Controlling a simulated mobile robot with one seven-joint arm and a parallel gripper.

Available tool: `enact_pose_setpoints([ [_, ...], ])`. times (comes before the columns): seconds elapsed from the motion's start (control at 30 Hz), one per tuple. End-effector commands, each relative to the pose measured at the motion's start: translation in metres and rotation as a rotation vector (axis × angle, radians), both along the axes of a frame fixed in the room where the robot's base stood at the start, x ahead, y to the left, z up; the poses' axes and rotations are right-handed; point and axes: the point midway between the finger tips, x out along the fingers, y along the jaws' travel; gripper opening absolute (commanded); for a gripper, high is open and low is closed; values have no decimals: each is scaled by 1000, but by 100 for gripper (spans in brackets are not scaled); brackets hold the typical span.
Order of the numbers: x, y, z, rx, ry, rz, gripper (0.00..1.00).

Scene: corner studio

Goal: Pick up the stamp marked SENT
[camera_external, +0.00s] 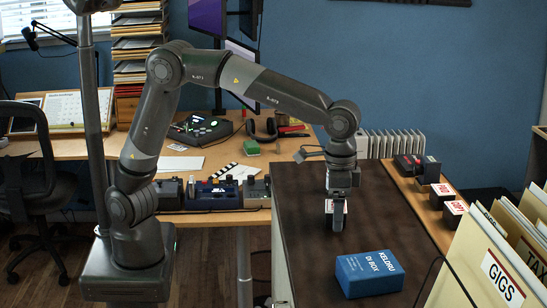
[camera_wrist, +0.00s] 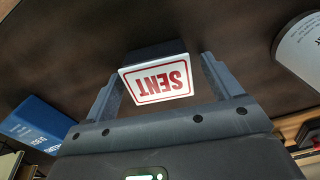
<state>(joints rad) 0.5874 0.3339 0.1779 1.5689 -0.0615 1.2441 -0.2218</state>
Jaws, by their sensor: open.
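The stamp marked SENT (camera_wrist: 157,80) has a dark body and a white label with red letters, upside down in the wrist view. It is on the dark desk top, between the two fingers of my gripper (camera_wrist: 160,66). The fingers are apart, one on each side of it, and whether either touches it is unclear. In the external view my gripper (camera_external: 336,218) points down at the dark desk top (camera_external: 300,215). A bit of white label shows there between the fingers, and the rest of the stamp is hidden by them.
A blue DI box (camera_external: 369,274) lies on the dark top in front of my gripper. More stamps (camera_external: 454,212) stand along the wooden strip at right. Upright folders (camera_external: 497,270) are at front right.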

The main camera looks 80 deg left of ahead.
Motion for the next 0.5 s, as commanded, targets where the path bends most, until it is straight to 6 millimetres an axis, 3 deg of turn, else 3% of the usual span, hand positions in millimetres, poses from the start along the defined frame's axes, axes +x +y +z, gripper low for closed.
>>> enact_pose_setpoints([
  [0.5, 0, 0, 0, 0, 0, 0, 43],
])
